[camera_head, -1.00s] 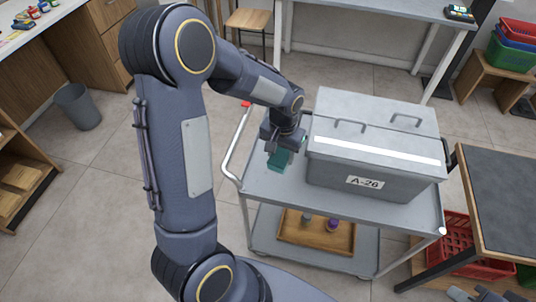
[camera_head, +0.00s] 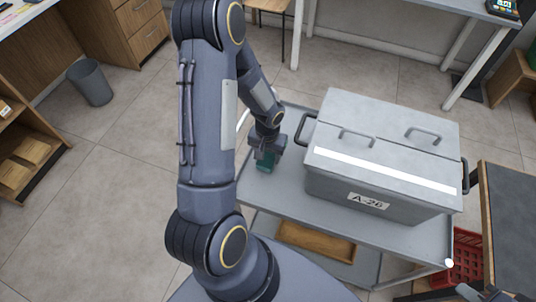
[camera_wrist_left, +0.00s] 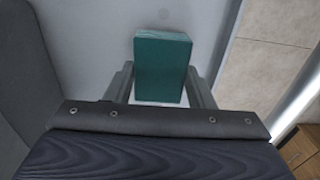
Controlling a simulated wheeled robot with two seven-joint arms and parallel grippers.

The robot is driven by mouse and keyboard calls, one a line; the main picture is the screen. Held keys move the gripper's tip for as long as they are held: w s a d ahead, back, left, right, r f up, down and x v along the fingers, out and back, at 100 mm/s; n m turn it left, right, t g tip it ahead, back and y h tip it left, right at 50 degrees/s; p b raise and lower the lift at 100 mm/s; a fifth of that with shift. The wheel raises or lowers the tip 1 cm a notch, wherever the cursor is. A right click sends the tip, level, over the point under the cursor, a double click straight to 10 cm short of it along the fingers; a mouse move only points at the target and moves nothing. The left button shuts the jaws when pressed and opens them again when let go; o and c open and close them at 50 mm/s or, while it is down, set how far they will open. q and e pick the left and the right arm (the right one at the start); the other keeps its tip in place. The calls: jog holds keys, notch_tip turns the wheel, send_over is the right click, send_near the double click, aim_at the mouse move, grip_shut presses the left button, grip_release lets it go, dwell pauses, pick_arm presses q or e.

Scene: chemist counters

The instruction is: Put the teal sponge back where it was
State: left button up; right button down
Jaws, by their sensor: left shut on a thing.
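The teal sponge (camera_head: 264,166) is between the fingers of my left gripper (camera_head: 266,153), over the left part of the grey cart's top shelf. In the left wrist view the sponge (camera_wrist_left: 162,68) sits upright between the two fingers of the gripper (camera_wrist_left: 162,85), which is shut on it. I cannot tell whether the sponge's underside touches the shelf. Part of my right arm may show at the lower right edge, but its gripper fingers are not seen.
A large grey lidded box marked A-26 (camera_head: 385,160) stands on the cart (camera_head: 300,205), right of the sponge. A wooden tray (camera_head: 318,242) is on the lower shelf. A dark-topped table (camera_head: 515,210) and red crate (camera_head: 467,255) are at the right. A grey bin (camera_head: 90,82) stands left.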

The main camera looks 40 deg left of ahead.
pick_arm(q)
jog(key=shift+f, duration=0.4)
jog(key=shift+f, duration=0.15)
jog(key=o, duration=1)
jog(key=shift+c, duration=0.2)
notch_tip(320, 180, up, 12)
notch_tip(320, 180, up, 11)
jog(key=t+h, duration=0.2)
jog(key=t, duration=0.1)
send_over(268, 156)
jog(key=s+d, duration=0.5)
jog(key=s, duration=0.1)
jog(key=s+d+r+m+t+h, duration=0.1)
jog(key=s+d+r, duration=0.3)
jog(key=s, duration=0.5)
jog(key=d+m+t, duration=0.1)
jog(key=d, duration=0.1)
jog(key=shift+s+d+r+t+h, duration=0.15)
jog(key=shift+d+r+t+h, duration=0.15)
jog(key=shift+d+r+h, duration=0.1)
